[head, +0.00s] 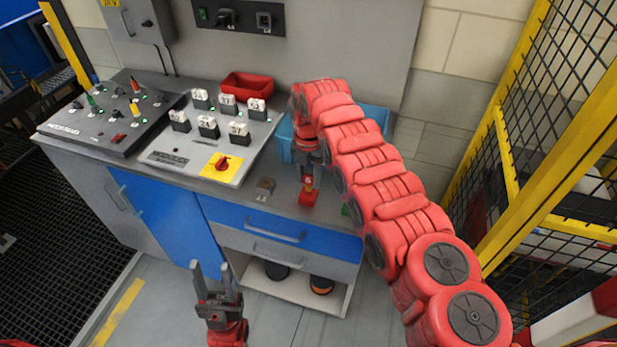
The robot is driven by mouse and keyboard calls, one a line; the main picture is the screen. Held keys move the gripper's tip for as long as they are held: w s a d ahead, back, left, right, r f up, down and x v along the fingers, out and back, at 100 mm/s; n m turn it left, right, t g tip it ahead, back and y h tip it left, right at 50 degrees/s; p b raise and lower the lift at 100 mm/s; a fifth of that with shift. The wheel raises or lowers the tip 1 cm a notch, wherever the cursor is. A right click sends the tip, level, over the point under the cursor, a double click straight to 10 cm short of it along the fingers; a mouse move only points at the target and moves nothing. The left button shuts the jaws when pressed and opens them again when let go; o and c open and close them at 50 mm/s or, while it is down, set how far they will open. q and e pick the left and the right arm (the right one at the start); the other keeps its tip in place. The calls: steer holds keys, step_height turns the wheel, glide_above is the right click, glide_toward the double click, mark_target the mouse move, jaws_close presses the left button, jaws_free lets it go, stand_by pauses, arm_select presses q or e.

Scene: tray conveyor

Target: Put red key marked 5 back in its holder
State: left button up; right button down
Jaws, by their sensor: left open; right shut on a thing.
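My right gripper (307,174) points down over the front of the grey worktop, shut on a small red piece with a pale mark, which I take to be the red key (308,182). A red block (308,198), apparently its holder, is on the worktop directly under the key. I cannot tell whether the key is in the block or just above it. The number is too small to read. My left gripper (212,270) is open and empty, low in front of the blue drawers, away from the worktop.
A control panel with white-tagged switches and a yellow plate with a red knob (222,164) is left of my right gripper. A small brown-grey block (265,188) is nearby. A red bin (247,86) and blue bin (375,115) stand behind. Yellow-framed fencing (510,185) is at right.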

mark_target(308, 184)
stand_by(0.6)
steer(key=shift+b, duration=0.65)
stand_by(0.3)
steer(key=shift+b, duration=0.45)
steer(key=shift+f+b, duration=1.3)
steer(key=shift+f, duration=0.5)
steer(key=shift+c, duration=1.8)
jaws_free()
steer(key=shift+r, duration=0.1)
